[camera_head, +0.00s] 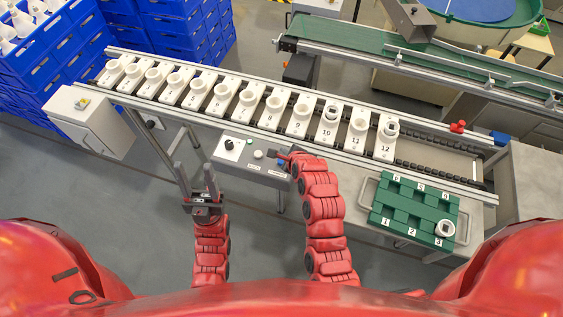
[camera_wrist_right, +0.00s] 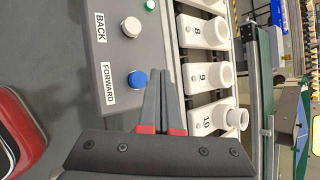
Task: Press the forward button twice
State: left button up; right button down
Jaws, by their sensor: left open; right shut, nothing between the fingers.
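The blue forward button (camera_wrist_right: 138,79) sits on the grey control panel (camera_head: 238,155), beside the FORWARD label (camera_wrist_right: 109,83). In the head view the button lies by my right fingertips. My right gripper (camera_wrist_right: 166,72) is shut and empty. In the right wrist view its tips appear just right of the blue button, apart from it in the picture; the height over the panel is hard to tell. The white back button (camera_wrist_right: 131,27) is farther along the panel by the BACK label. My left gripper (camera_head: 194,168) is open and empty, left of the panel.
The conveyor (camera_head: 425,162) behind the panel carries a row of numbered white holders; some hold white pieces. A green tray (camera_head: 412,212) with one white piece (camera_head: 445,229) is at the right. Blue crates (camera_head: 180,30) stand at the back left. A black knob (camera_head: 229,144) is on the panel.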

jog(key=shift+f+b, duration=0.3)
jog(key=shift+f, duration=0.85)
dwell(1.1)
jog(key=shift+f, duration=0.4)
jog(key=shift+f+b, duration=0.5)
dwell(0.5)
jog(key=shift+r, duration=0.15)
jog(key=shift+r+p, duration=0.6)
jog(key=shift+r, duration=0.2)
jog(key=shift+r+p, duration=1.65)
jog(key=shift+r, duration=0.85)
